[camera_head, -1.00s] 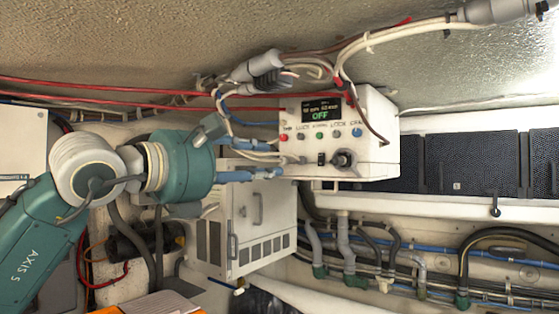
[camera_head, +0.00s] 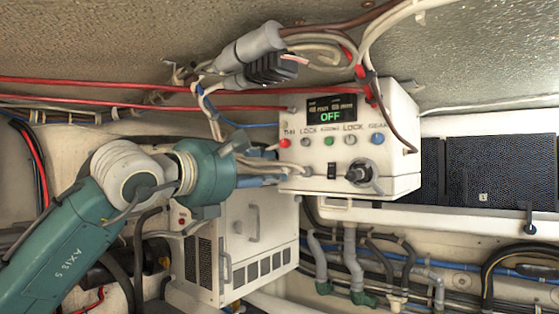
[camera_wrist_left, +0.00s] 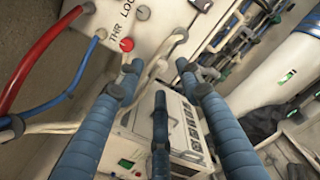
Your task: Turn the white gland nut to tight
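The white control box (camera_head: 300,175) hangs under the ceiling in the head view, its screen (camera_head: 331,109) reading OFF. My left gripper (camera_head: 284,172) reaches its lower left side from the left. In the left wrist view the blue fingers of my left gripper (camera_wrist_left: 157,68) are spread apart, with the box (camera_wrist_left: 85,20) just beyond the tips. A pale cable or fitting (camera_wrist_left: 160,64) shows between the fingertips; contact cannot be told. I cannot clearly make out the white gland nut; the fingers partly hide the box's left side. My right gripper is not in view.
Cables and a grey connector (camera_head: 250,47) hang above the box. Red lines (camera_head: 120,84) run along the ceiling at left. A white vented cabinet (camera_head: 240,240) stands below the gripper. Hoses (camera_head: 355,265) run along the wall at lower right. A red hose (camera_wrist_left: 35,55) crosses the left wrist view.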

